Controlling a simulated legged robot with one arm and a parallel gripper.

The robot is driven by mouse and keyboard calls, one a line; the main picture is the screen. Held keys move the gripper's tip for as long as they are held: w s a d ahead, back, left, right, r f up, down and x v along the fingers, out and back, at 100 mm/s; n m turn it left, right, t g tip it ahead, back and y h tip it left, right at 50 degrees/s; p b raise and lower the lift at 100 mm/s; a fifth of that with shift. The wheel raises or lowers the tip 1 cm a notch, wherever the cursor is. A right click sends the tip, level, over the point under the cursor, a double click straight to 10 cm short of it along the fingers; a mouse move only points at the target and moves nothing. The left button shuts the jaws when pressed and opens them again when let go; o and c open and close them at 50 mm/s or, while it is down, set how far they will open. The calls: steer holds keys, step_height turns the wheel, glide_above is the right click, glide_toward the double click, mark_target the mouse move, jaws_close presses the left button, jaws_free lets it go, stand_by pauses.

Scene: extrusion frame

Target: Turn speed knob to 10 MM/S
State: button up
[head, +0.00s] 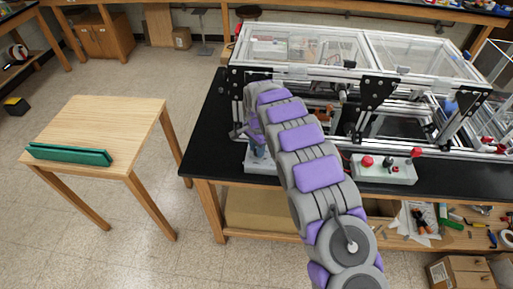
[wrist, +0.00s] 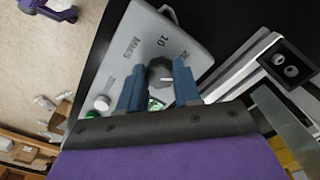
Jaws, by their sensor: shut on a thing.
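The speed knob (wrist: 160,74) is a dark, faceted knob with a white pointer line, on a light grey control box (wrist: 185,38) in the wrist view. The box is marked "MM/S", "10" and "20". The pointer line points to the right in that view, not at the "10" printed above the knob. My gripper (wrist: 158,80) has its two blue fingers closed on both sides of the knob. In the head view, my gripper (head: 257,146) is over the grey box (head: 262,166) at the bench's left end, and my arm hides much of that box.
The aluminium extrusion frame (head: 372,62) with clear panels stands behind on the black bench (head: 208,135). A second grey box (head: 398,175) with red knobs is right of my arm. A wooden table (head: 110,122) with a green piece (head: 68,154) stands left. Floor between is clear.

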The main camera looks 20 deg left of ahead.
steer(key=shift+d, duration=0.1)
steer(key=shift+c, duration=1.4)
steer(key=shift+r+n, duration=0.1)
steer(key=shift+n, duration=0.2)
steer(key=n+p, duration=0.2)
steer(key=n, duration=0.1)
steer(key=shift+n, duration=0.3)
steer(key=n+p, duration=0.2)
steer(key=n, duration=0.2)
steer(key=shift+n, duration=0.3)
steer(key=n+p, duration=0.2)
steer(key=n, duration=0.2)
steer(key=shift+n, duration=0.3)
steer(key=shift+n+p, duration=0.95)
steer(key=shift+n, duration=1.35)
